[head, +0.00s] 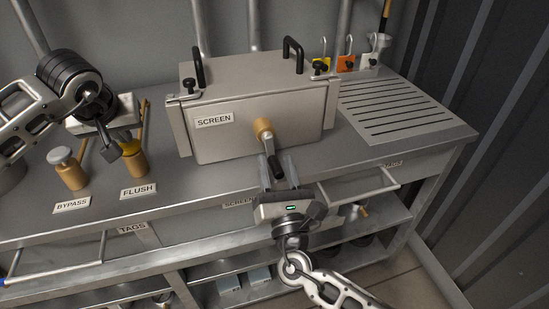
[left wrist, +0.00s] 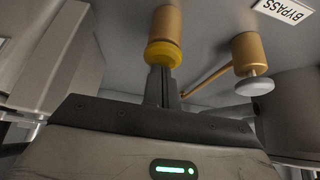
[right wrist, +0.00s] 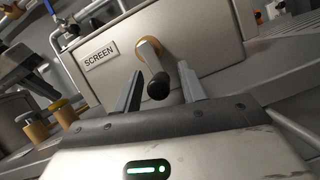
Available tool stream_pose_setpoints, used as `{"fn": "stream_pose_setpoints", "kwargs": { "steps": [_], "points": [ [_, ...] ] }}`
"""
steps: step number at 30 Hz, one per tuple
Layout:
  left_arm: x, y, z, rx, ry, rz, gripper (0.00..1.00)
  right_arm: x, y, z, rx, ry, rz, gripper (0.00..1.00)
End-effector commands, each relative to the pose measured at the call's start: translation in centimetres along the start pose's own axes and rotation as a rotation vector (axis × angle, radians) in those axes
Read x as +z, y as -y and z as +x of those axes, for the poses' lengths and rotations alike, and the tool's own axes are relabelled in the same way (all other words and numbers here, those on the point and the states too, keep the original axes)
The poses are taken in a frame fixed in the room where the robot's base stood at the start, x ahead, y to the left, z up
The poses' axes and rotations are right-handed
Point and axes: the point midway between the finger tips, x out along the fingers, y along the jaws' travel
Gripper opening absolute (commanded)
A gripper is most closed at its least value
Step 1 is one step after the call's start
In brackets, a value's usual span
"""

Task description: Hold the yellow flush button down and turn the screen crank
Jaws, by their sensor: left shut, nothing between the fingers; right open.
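The yellow flush button (head: 131,147) tops a brass post behind the FLUSH label. My left gripper (head: 116,148) is shut and empty, its fingertips at the yellow cap. In the left wrist view the fingertips (left wrist: 161,72) overlap the cap's edge (left wrist: 163,54); I cannot tell whether they press it. The screen crank (head: 267,138) has a brass hub, a pale arm and a black knob, on the front of the SCREEN box (head: 230,145). My right gripper (head: 278,160) is open. In the right wrist view the black knob (right wrist: 158,87) shows between its fingers, which look clear of it.
The BYPASS post with a grey cap (head: 62,156) stands left of the flush button. A slotted drain panel (head: 405,108) lies to the right. A drawer handle (head: 360,188) sticks out below the bench edge, near my right gripper.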

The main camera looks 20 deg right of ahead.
Motion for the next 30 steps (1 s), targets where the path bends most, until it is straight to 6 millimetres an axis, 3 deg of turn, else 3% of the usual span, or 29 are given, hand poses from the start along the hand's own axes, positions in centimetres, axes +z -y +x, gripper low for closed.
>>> {"fn": "stream_pose_setpoints", "kwargs": {
  "steps": [6,15,19,30],
  "points": [
    [0.2,0.0,0.1,-0.002,0.004,0.001,0.00,0.0,0.0,1.8,-0.001,0.000,0.001,0.41],
    [0.2,0.0,0.1,-0.002,0.004,0.000,0.00,0.0,0.0,2.0,0.000,-0.001,0.000,0.41],
    [0.2,0.0,0.1,-0.002,0.004,0.000,0.00,0.0,0.0,2.0,-0.001,0.000,0.000,0.05],
    [0.1,0.1,0.2,-0.004,0.004,0.000,0.00,0.1,0.2,2.1,-0.015,0.006,0.015,0.02]
  ]
}}
